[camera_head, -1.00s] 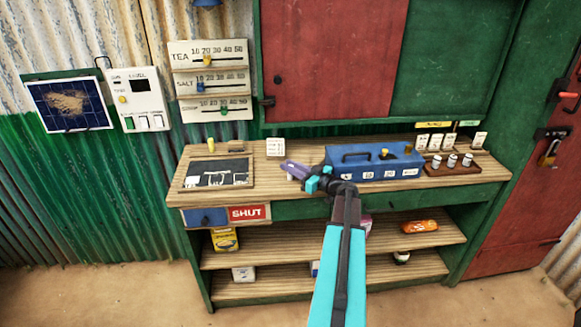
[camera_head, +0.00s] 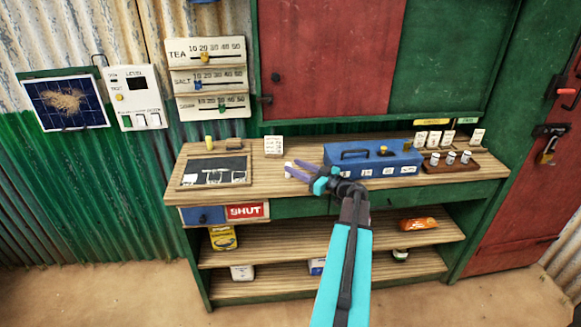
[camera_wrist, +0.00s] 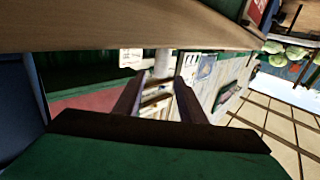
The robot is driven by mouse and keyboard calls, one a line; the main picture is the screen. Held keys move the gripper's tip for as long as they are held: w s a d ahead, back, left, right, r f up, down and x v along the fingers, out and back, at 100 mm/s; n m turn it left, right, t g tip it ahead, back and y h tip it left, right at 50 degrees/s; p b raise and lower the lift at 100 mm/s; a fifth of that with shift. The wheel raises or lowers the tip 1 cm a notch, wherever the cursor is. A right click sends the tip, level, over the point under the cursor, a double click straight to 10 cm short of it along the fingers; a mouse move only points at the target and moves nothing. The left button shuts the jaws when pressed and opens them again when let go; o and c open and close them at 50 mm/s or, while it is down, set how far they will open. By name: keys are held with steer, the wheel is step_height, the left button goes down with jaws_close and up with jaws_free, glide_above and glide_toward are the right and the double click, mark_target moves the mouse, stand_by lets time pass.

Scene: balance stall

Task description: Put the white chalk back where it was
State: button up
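My gripper (camera_head: 290,170) has purple fingers and is above the wooden counter (camera_head: 255,186), left of the blue box. A short white cylinder, which looks like the white chalk (camera_wrist: 162,64), stands between my fingertips in the wrist view. It also shows as a small pale piece at the fingertips in the head view (camera_head: 288,170). My fingers appear shut on it, though the contact is small and dim. A dark slate (camera_head: 212,164) with white marks lies on the left of the counter. A yellow stub (camera_head: 209,142) stands at its back edge.
A blue box (camera_head: 345,171) with a handle stands right of my gripper. A brown rack (camera_head: 440,168) with white jars is farther right. Bare counter lies between the slate and my gripper.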

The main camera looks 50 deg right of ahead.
steer(key=s+b, duration=0.1)
steer(key=s, duration=0.7)
steer(key=shift+d, duration=0.35)
